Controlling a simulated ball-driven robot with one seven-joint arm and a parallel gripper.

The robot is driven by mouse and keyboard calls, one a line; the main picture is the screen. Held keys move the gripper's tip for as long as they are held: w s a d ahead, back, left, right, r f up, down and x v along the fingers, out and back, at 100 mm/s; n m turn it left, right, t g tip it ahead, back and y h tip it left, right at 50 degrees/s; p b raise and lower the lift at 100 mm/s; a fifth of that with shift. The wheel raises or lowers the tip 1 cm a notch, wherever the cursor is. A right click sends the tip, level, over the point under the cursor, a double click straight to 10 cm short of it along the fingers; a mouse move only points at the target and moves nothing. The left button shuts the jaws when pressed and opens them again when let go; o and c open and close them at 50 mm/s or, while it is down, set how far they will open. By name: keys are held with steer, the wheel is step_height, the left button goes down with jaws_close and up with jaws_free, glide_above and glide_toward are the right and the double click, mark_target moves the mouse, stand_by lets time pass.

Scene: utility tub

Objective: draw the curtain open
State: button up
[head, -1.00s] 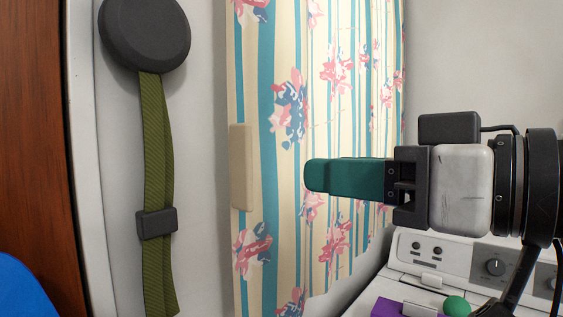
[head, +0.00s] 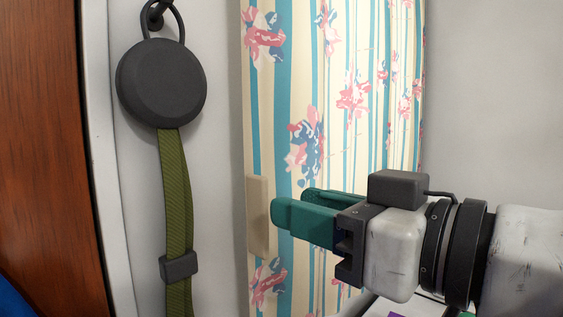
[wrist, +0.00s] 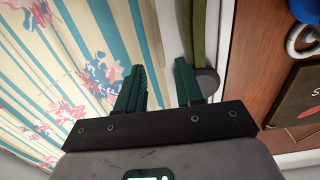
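The curtain (head: 338,130), cream with teal stripes and pink and blue flowers, hangs at the middle of the head view. It fills the left of the wrist view (wrist: 55,60). A beige pull tab (head: 258,217) sits on its left edge. My gripper (head: 290,203), with two green fingers, is in front of the curtain, just right of the tab in the picture. In the wrist view, the fingers (wrist: 159,66) are spread with a gap between them and nothing clearly held. Whether a finger touches the tab or curtain cannot be told.
A dark round disc (head: 161,84) with a green strap (head: 176,205) hangs on the pale wall left of the curtain. A brown wooden panel (head: 40,140) stands at far left. In the wrist view, a dark sign (wrist: 300,97) and a blue-and-white item (wrist: 303,38) are at right.

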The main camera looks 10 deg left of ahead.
mark_target(266, 198)
steer(key=shift+r+p+x, duration=0.2)
steer(key=shift+p+x, duration=1.2)
steer(key=shift+p, duration=0.45)
steer(key=shift+x, duration=1.5)
steer(key=shift+f, duration=0.2)
steer(key=shift+c, duration=0.3)
jaws_close()
steer(key=shift+s, duration=0.1)
